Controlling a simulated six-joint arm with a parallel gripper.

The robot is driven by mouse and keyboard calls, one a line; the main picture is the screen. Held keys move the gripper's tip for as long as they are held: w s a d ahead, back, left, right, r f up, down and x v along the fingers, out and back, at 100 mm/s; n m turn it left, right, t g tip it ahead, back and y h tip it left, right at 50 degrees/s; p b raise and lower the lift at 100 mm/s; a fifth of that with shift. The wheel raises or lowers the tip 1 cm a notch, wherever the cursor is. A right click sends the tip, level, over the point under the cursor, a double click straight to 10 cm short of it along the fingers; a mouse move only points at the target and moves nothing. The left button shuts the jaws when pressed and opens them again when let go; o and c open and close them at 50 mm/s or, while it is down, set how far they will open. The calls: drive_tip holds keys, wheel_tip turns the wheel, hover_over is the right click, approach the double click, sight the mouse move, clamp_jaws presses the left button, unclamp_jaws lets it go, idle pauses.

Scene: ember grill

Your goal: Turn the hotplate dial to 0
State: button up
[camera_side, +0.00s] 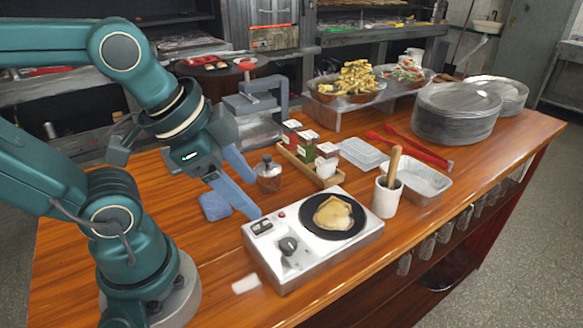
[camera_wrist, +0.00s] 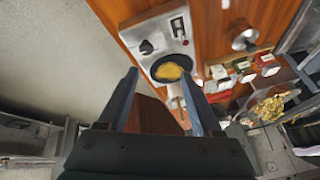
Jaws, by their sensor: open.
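The hotplate (camera_side: 312,264) is a silver box on the wooden table, with a round black plate (camera_side: 312,224) holding a flat piece of food (camera_side: 333,213). Its black dial (camera_side: 288,246) is on the top at the near left; I cannot read its setting. In the wrist view the hotplate (camera_wrist: 130,35) is at the top, with the dial (camera_wrist: 146,47) at its left. My gripper (camera_side: 238,191) is open and empty, pointing down above the table just left of and behind the hotplate. In the wrist view its two fingers (camera_wrist: 160,98) are spread apart. Nothing touches the dial.
A white mortar with a pestle (camera_side: 387,197) stands right of the hotplate. Red tongs (camera_side: 410,149) and metal trays lie farther right. The table in front-left is clear.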

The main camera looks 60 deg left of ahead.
drive_tip(key=m, duration=0.5)
drive_tip(key=m+g, duration=0.5)
drive_tip(key=m, duration=1.2)
hover_over(288, 242)
wheel_tip(288, 242, down, 4)
drive_tip(key=shift+w+f, duration=0.1)
drive_tip(key=shift+f+g, duration=0.3)
drive_tip(key=shift+f, duration=2.75)
clamp_jaws()
